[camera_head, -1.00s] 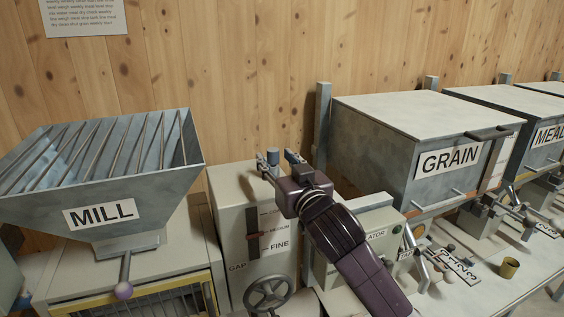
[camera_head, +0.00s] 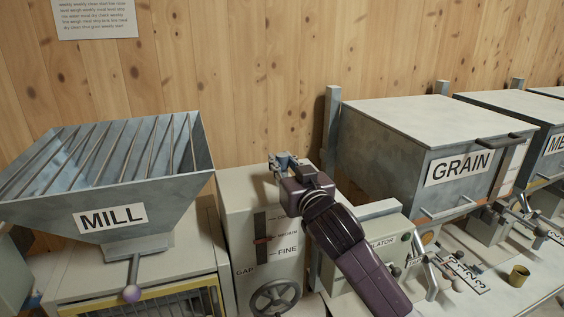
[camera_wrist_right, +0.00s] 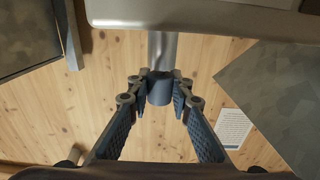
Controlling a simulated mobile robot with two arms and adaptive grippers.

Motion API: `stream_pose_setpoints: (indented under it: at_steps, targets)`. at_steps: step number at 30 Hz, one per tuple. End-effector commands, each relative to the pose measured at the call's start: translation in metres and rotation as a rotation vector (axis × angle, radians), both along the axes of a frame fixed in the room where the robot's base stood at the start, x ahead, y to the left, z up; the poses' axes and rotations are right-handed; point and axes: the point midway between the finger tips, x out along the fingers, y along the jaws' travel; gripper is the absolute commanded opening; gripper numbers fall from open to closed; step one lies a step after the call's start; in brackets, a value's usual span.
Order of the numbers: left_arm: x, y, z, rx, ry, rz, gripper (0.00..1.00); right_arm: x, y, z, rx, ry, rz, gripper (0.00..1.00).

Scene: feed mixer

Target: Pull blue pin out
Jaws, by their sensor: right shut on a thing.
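The blue pin (camera_wrist_right: 160,90) shows in the wrist view as a blue-grey head on a bright metal shaft (camera_wrist_right: 163,48). The shaft runs up to the edge of a pale machine body. My right gripper (camera_wrist_right: 160,84) is shut on the pin's head, with one finger on each side. In the head view my right gripper (camera_head: 284,161) is at the top of the grey gap box (camera_head: 234,197), and its fingers mostly hide the pin. I cannot tell how deep the pin sits. My left gripper is not in view.
The mill hopper (camera_head: 112,217) stands left of the gap box. A handwheel (camera_head: 275,297) is on the box's front. The grain bin (camera_head: 459,168) stands to the right, with a brass cup (camera_head: 519,276) on the bench. A wooden wall (camera_head: 250,80) is behind.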

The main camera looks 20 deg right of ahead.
Motion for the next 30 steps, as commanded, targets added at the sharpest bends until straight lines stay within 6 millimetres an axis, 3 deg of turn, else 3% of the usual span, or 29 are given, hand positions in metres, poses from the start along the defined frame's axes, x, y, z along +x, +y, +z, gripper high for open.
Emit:
stream_pose_setpoints:
  at_steps: [4,30]
  targets:
    - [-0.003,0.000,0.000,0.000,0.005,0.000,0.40,0.000,0.000,0.000,0.000,0.000,0.000,0.00]
    - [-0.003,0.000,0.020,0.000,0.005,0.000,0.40,0.000,0.000,0.021,0.000,-0.001,0.000,0.00]
